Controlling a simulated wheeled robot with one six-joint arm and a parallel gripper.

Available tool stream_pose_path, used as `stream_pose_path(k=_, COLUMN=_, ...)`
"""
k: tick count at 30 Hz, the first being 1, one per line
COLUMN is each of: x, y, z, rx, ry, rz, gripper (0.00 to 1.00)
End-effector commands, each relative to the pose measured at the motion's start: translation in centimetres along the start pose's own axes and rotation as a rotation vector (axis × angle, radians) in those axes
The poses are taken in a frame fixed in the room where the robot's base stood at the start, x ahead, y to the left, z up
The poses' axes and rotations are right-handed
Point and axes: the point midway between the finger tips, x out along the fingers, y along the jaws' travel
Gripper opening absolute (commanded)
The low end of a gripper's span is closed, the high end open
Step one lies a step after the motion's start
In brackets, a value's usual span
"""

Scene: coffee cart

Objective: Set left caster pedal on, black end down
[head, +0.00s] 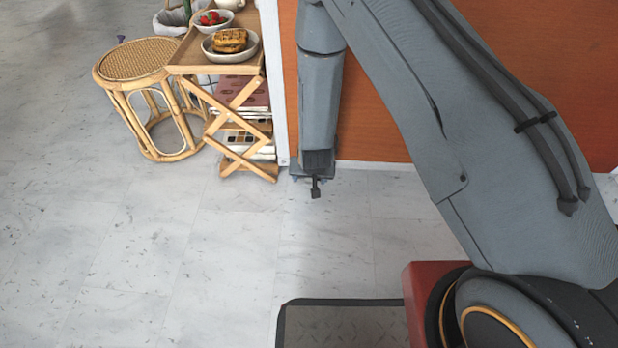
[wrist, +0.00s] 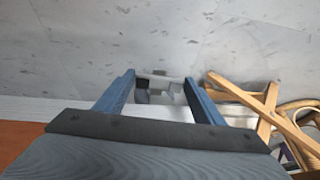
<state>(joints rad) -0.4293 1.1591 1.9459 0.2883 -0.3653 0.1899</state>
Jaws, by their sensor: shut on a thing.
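My gripper (head: 313,177) is low at the foot of the orange cart panel, by its left corner. In the wrist view its two blue fingers (wrist: 160,86) are spread around a small grey and dark part (wrist: 158,84), which I take to be the left caster pedal. The fingers are shut on its sides. Its lower portion is dim, and I cannot tell which end is black or whether it is pressed down. The caster wheel is not clearly visible.
The orange panel (head: 375,125) with a white edge rises behind my gripper. A folding wooden side table (head: 187,55) with bowls and a rattan stool (head: 140,57) stand close to the left. The marble floor (head: 150,240) is otherwise clear.

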Motion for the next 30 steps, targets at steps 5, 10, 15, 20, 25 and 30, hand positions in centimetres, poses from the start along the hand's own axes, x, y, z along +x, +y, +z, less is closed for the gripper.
stream_pose_path(k=5, x=-0.02, y=0.38, z=0.09, rx=0.026, ry=-0.002, rz=-0.056, gripper=0.4)
stream_pose_path(k=10, x=-0.02, y=0.5, z=0.08, rx=0.045, ry=-0.002, rz=-0.102, gripper=0.4)
stream_pose_path(k=15, x=-0.01, y=0.55, z=0.08, rx=0.059, ry=-0.002, rz=-0.135, gripper=0.4)
stream_pose_path(k=20, x=0.02, y=0.61, z=0.07, rx=0.065, ry=-0.001, rz=-0.152, gripper=0.4)
stream_pose_path(k=25, x=0.04, y=0.63, z=0.06, rx=0.07, ry=-0.001, rz=-0.159, gripper=0.4)
stream_pose_path(k=30, x=0.05, y=0.64, z=0.05, rx=0.07, ry=-0.001, rz=-0.16, gripper=0.4)
